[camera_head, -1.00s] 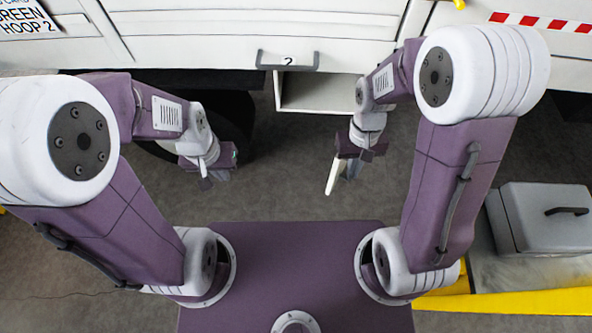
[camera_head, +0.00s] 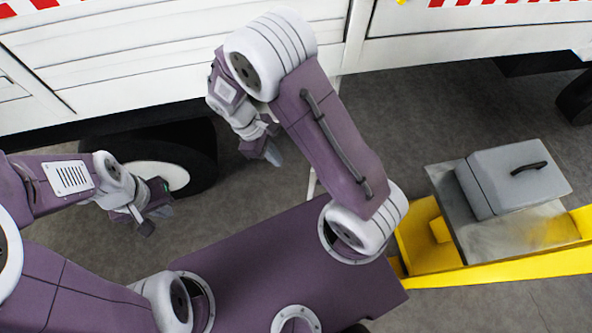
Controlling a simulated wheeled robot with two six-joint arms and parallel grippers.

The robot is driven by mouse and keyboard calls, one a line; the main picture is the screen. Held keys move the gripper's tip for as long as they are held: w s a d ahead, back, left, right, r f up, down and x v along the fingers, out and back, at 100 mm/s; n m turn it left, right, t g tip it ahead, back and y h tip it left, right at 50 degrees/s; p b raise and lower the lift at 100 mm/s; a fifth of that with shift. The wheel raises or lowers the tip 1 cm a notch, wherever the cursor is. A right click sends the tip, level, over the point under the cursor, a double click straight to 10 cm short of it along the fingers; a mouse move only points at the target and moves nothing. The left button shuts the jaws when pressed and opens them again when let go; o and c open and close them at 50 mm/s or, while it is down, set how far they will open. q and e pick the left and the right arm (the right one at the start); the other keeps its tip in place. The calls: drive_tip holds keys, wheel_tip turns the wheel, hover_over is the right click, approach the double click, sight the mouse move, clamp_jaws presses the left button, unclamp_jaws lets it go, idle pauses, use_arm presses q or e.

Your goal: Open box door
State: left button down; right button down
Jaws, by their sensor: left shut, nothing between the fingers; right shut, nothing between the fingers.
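A grey box (camera_head: 500,184) with a closed lid-like door and a black handle (camera_head: 529,167) sits on a metal plate at the right. My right gripper (camera_head: 272,155) is shut and empty, near the vehicle's side, well to the left of the box. My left gripper (camera_head: 152,222) is shut and empty at the left, farther still from the box. Neither gripper touches the box.
The metal plate (camera_head: 459,232) rests on a yellow frame (camera_head: 424,240). A white vehicle side (camera_head: 130,50) with a wheel (camera_head: 160,175) below runs along the back. Grey floor (camera_head: 400,120) lies open between vehicle and box.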

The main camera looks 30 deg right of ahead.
use_arm(q)
drive_tip(key=shift+s+d+f+b, duration=0.1)
drive_tip(key=shift+s+f+b, duration=0.15)
drive_tip(key=shift+f+b, duration=0.4)
use_arm(e)
drive_tip(key=s+d+f, duration=0.5)
drive_tip(key=d+f, duration=0.1)
drive_tip(key=f, duration=0.3)
drive_tip(key=shift+s, duration=0.3)
